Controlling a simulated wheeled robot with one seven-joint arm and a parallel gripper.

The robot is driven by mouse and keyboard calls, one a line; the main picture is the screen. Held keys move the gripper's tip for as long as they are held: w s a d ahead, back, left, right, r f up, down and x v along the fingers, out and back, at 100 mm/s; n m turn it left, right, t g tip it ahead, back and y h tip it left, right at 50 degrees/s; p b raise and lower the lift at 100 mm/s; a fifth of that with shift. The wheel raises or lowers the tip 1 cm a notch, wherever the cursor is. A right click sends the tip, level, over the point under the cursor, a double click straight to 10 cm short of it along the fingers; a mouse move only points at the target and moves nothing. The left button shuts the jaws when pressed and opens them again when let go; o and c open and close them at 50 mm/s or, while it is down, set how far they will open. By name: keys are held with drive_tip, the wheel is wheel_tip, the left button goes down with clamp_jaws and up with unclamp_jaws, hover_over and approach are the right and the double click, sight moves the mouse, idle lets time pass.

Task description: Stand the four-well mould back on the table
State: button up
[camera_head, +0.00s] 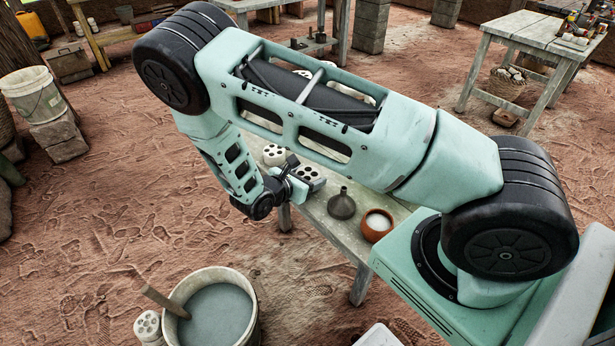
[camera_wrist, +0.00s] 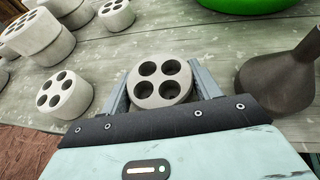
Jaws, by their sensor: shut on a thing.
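The grey round four-well mould (camera_wrist: 162,83) sits between the two fingers of my gripper (camera_wrist: 162,92) in the wrist view, one finger on each side. My gripper is shut on it. Its four dark wells face the wrist camera. In the head view a grey mould (camera_head: 308,174) shows beside my gripper (camera_head: 290,178), over the far end of the weathered table (camera_head: 320,222). I cannot tell whether its base touches the table planks (camera_wrist: 215,48). Its lower side is hidden by my gripper in the wrist view.
A dark funnel (camera_wrist: 285,78) stands close on the right, with a terracotta bowl (camera_head: 377,225) beyond it in the head view. Other pale moulds, single (camera_wrist: 64,94) and stacked (camera_wrist: 40,38), are at left. A green object (camera_wrist: 245,4) is at the top. Bare planks show between.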

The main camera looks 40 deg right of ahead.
drive_tip(key=shift+f, duration=0.2)
drive_tip(key=o, duration=0.9)
drive_tip(key=shift+r, duration=0.2)
drive_tip(key=b+v, duration=0.1)
drive_tip(key=v, duration=1.1)
drive_tip(key=s+a+r+m+g+y, duration=0.1)
drive_tip(key=s+a+r+m+y, duration=0.3)
drive_tip(key=s+r, duration=0.2)
drive_tip(key=s+a+r+m+g+y, duration=0.1)
drive_tip(key=s+a+r+m+y, duration=0.3)
drive_tip(key=s+r, duration=0.3)
drive_tip(key=s+a+r+m+g+y, duration=0.1)
drive_tip(key=s+a+r+m+y, duration=0.4)
drive_tip(key=s, duration=0.3)
drive_tip(key=shift+s+a+r+y, duration=0.2)
drive_tip(key=shift+r, duration=0.25)
drive_tip(key=shift+s+a+r+y, duration=0.2)
drive_tip(key=shift+r, duration=0.25)
